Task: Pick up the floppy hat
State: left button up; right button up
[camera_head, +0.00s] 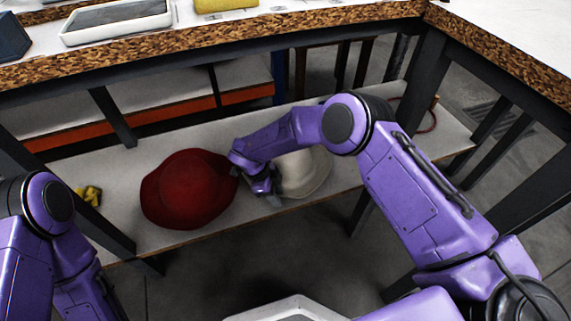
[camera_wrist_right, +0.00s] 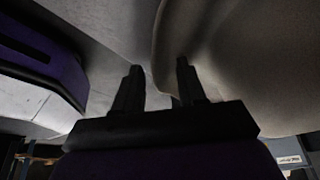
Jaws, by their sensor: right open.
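Two hats rest on the lower white shelf: a red hat (camera_head: 188,188) on the left and a cream hat (camera_head: 306,170) to its right, partly hidden behind my right arm. Which one the task calls floppy is not clear from the view. My right gripper (camera_head: 270,196) is open at the cream hat's left brim edge, between the two hats. In the right wrist view, my two fingers (camera_wrist_right: 158,84) are apart. The cream hat's brim (camera_wrist_right: 230,60) fills the right side, its edge passing between the fingertips; contact cannot be told. My left gripper is out of view.
The shelf (camera_head: 115,175) lies under a workbench (camera_head: 235,38) with a rough chipboard edge, close above my right arm. Dark metal legs (camera_head: 110,117) stand around it. A yellow item (camera_head: 88,195) lies at the shelf's left end. Bare shelf shows behind the hats.

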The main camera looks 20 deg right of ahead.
jog(key=shift+d+f, duration=0.1)
jog(key=shift+f, duration=0.05)
grip_shut()
